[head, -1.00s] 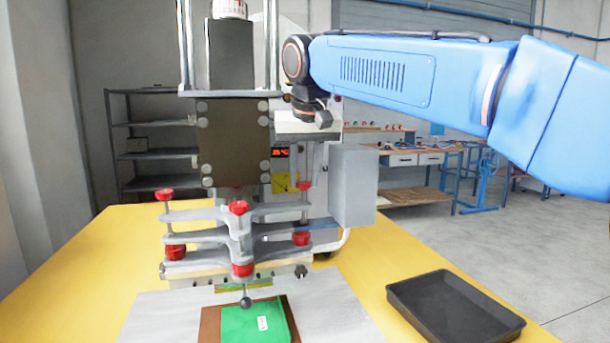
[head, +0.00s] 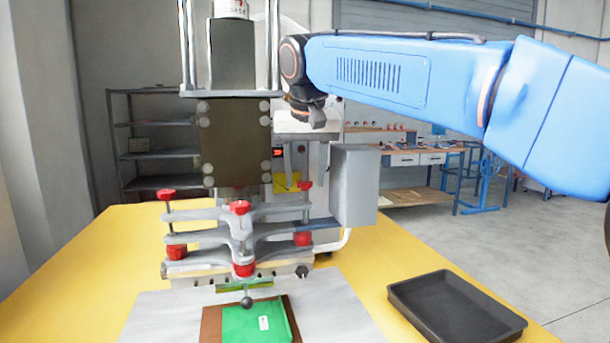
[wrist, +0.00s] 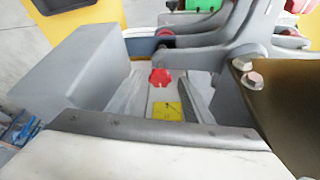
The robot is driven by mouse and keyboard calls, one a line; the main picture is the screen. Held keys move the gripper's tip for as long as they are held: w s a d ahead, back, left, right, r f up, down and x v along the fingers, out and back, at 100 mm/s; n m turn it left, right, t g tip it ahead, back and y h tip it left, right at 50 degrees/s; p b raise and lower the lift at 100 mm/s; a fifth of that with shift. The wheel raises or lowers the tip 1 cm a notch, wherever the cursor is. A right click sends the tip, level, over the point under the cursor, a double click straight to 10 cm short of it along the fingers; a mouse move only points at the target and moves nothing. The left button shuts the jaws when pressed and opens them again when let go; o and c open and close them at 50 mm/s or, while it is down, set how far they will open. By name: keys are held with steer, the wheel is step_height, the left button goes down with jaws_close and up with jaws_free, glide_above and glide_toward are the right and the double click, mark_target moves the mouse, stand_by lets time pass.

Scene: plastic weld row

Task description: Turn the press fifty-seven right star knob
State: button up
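The press (head: 236,145) stands on the yellow table with several red star knobs on its stacked grey clamp arms. The upper right red star knob (head: 305,186) sits on top of a thin post; a lower right one (head: 303,239) is below it. In the wrist view a red star knob (wrist: 160,77) shows in the gap between the fingers of my gripper (wrist: 158,92). My gripper is open and empty. I cannot tell whether the fingertips reach down beside the knob.
A grey box (head: 354,185) on the press's right side stands close to my gripper. A green piece (head: 255,323) lies on a brown plate in front of the press. A black tray (head: 455,305) lies at the right. The table between is clear.

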steer(key=shift+r, duration=0.1)
steer(key=shift+s+r, duration=0.35)
steer(key=shift+r, duration=0.2)
steer(key=s+d, duration=0.1)
steer(key=s, duration=1)
steer(key=shift+s, duration=0.35)
steer(key=shift+s+f, duration=0.1)
